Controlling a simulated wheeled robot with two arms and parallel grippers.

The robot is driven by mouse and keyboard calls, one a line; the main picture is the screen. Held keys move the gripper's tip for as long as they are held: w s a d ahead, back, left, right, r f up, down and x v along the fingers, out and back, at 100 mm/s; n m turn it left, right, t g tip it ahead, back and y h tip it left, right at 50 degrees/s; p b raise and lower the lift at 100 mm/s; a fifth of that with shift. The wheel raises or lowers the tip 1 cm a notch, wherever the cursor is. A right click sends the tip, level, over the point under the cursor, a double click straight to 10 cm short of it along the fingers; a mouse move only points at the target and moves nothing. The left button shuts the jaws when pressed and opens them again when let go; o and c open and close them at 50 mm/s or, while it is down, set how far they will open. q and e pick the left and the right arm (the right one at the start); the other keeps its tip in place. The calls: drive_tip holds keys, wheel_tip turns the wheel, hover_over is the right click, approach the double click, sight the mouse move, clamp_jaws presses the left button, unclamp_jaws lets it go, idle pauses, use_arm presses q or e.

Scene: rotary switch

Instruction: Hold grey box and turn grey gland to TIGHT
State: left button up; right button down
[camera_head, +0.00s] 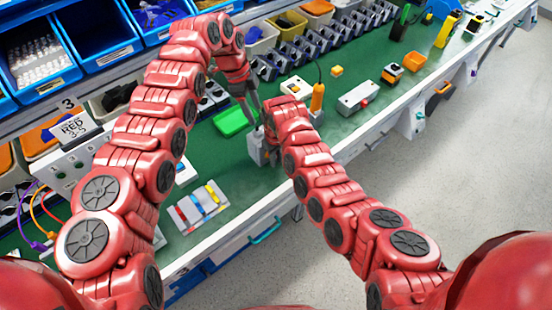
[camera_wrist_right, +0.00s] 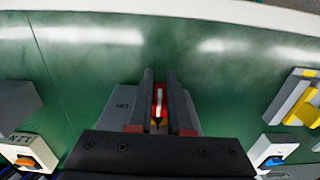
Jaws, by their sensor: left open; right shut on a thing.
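The grey box (camera_head: 256,150) stands on the green worktop near its front edge, partly covered by my grippers. My right gripper (camera_head: 268,122) is at the top right of the box. Its fingers (camera_wrist_right: 160,95) are shut on a red part with a white stripe (camera_wrist_right: 159,101), seemingly on the box. My left gripper (camera_head: 253,108) is open, just above and behind the box. I cannot tell whether it touches the box. The grey gland cannot be made out.
A bright green tray (camera_head: 232,121) lies left of the box. A panel with coloured strips (camera_head: 198,207) lies nearer me. An orange-handled tool (camera_head: 317,98) and a white box with a red knob (camera_head: 357,99) stand to the right.

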sight(256, 130)
use_arm(q)
drive_tip(key=shift+f, duration=4.15)
drive_tip(key=shift+c, duration=0.2)
clamp_jaws()
drive_tip(key=shift+o, duration=0.4)
unclamp_jaws()
drive_tip(key=shift+r, duration=0.1)
drive_tip(key=shift+r, duration=2.7)
drive_tip(key=shift+r, duration=0.1)
drive_tip(key=shift+c, duration=0.2)
wheel_tip(256, 130, up, 3)
drive_tip(key=shift+r, duration=0.1)
drive_tip(key=shift+f, duration=4.5)
